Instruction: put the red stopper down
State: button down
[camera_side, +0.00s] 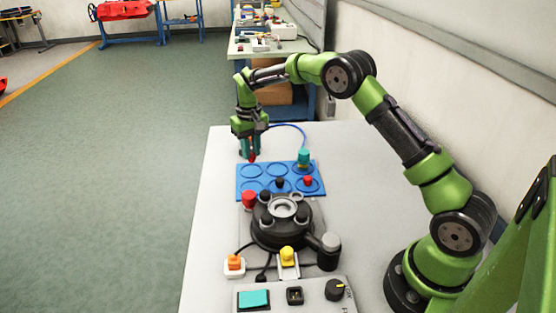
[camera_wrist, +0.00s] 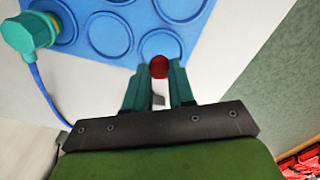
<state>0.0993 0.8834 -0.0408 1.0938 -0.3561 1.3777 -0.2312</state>
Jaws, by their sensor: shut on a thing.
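The red stopper (camera_wrist: 160,67) is between the fingertips of my gripper (camera_wrist: 160,84), which is shut on it. In the side view the stopper (camera_side: 252,157) shows as a small red tip below my gripper (camera_side: 250,148). It is over the far left corner of the blue tray (camera_side: 243,192), which has round recesses. In the wrist view the stopper overlaps one recess near the edge of the blue tray (camera_wrist: 122,57). I cannot tell whether it touches the tray.
A teal plug (camera_side: 304,157) with a blue cable stands at the tray's far right. Black and red small parts (camera_side: 308,181) sit in near recesses. A black round device (camera_side: 285,222) and a red knob (camera_side: 249,200) stand nearer. White table (camera_side: 215,215) is clear on the left.

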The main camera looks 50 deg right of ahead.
jog(key=shift+w, duration=0.35)
jog(key=shift+f, duration=1.75)
jog(key=shift+f, duration=0.15)
jog(key=c, duration=1)
grip_release()
jog(key=shift+o, duration=0.2)
